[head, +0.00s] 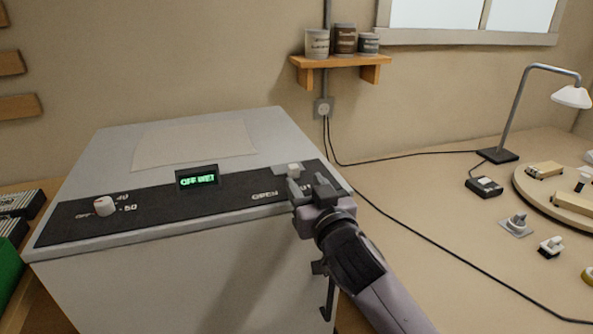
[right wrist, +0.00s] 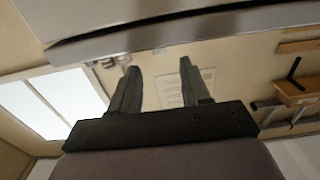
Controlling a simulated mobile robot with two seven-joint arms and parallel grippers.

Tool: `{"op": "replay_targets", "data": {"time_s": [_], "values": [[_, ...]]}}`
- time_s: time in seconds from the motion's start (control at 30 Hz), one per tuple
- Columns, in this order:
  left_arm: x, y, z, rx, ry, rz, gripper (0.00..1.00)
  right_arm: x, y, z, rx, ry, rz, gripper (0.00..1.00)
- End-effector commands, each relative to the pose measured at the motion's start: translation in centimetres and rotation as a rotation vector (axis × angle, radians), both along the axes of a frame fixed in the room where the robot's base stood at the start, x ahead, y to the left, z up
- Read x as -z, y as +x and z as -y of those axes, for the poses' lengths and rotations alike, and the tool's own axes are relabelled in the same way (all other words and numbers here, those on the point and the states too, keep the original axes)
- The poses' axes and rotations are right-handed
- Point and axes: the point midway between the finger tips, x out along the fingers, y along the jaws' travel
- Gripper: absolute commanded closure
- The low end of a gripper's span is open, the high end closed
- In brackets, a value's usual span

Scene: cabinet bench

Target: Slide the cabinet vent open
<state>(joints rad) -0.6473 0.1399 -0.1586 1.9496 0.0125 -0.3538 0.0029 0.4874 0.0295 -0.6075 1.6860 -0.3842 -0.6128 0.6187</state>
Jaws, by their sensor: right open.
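The cabinet (head: 180,280) is a light grey box with a black control strip (head: 225,197) along its front top edge. A small pale slider knob (head: 293,169) sits near the right end of the strip, beside the printed word OPEN. My right gripper (head: 308,183) is open, its fingers just in front of and over the right end of the strip, close to the knob. I cannot tell whether they touch it. In the right wrist view the two fingers (right wrist: 157,78) stand apart with nothing visible between them. My left gripper is not in view.
The strip also carries a round dial (head: 104,206) and a lit green display (head: 198,178). Right of the cabinet, a cable crosses the bench (head: 420,200). A lamp (head: 510,115), a round board (head: 530,200) and small parts stand farther right. Wall shelf (head: 340,62) holds pots.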

Motion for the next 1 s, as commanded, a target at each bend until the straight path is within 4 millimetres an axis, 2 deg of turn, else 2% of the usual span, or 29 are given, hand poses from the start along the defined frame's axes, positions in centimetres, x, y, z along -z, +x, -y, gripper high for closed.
{"op": "replay_targets", "data": {"time_s": [0.2, 0.4, 0.6, 0.87, 0.9, 0.97, 1.0], "values": [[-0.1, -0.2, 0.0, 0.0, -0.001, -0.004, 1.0, -0.1, 2.6, -0.9, 0.0, 0.0, -0.001, 0.53], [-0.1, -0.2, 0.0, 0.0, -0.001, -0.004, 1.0, -0.1, 4.3, -1.5, -0.001, 0.001, 0.0, 0.53], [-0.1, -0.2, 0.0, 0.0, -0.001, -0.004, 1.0, 0.0, 5.1, -1.7, 0.0, 0.0, -0.001, 0.53], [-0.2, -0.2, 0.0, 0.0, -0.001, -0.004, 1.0, 0.0, 5.1, -1.7, -0.001, 0.001, -0.001, 0.53], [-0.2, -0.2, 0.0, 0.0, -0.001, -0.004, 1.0, 0.0, 5.1, -1.7, -0.001, 0.001, -0.001, 0.56], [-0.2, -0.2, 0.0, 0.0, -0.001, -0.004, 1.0, 0.0, 5.1, -1.7, -0.001, 0.001, -0.001, 0.76], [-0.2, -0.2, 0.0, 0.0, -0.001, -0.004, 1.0, 0.0, 5.1, -1.7, -0.001, 0.001, -0.001, 0.89]]}}
